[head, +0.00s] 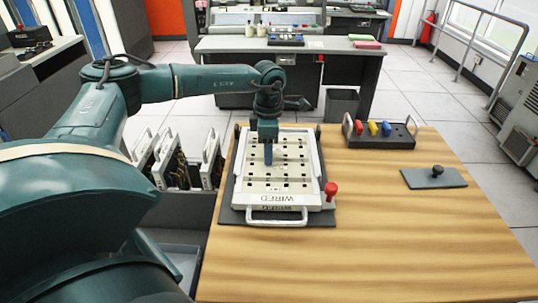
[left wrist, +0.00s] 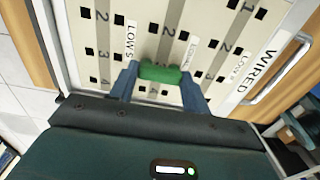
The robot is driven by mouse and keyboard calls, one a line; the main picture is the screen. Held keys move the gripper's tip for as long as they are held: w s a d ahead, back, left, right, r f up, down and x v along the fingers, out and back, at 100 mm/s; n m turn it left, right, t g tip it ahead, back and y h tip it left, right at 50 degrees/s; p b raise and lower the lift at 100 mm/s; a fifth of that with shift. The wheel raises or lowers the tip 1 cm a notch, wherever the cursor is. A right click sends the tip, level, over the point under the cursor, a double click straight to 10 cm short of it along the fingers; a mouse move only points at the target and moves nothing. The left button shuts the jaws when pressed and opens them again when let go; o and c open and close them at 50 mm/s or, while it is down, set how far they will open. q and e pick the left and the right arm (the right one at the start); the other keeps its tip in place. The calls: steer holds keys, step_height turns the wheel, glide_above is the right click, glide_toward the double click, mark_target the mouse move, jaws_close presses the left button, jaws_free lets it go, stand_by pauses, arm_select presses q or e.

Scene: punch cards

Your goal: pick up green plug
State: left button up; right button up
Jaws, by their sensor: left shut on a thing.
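The green plug (left wrist: 160,73) lies between the two blue fingers of my left gripper (left wrist: 160,85) in the left wrist view. The gripper is shut on it. In the head view my left gripper (head: 268,155) points down over the upper middle of the white panel (head: 254,198), and its fingers hide the plug there. The panel, marked WIRED, has rows of square holes and also fills much of the left wrist view (left wrist: 213,22). I cannot tell whether the plug touches the panel. My right gripper is not in view.
A dark rack (head: 398,140) with red, yellow and blue plugs stands right of the panel. A dark plate (head: 432,178) with a black knob lies farther right. A red knob (head: 331,190) sits at the panel's right edge. The front of the wooden table (head: 400,245) is clear.

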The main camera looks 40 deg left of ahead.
arm_select(q)
steer(key=shift+r, duration=0.1)
step_height(320, 180, up, 15)
steer(key=p, duration=0.4)
stand_by(0.8)
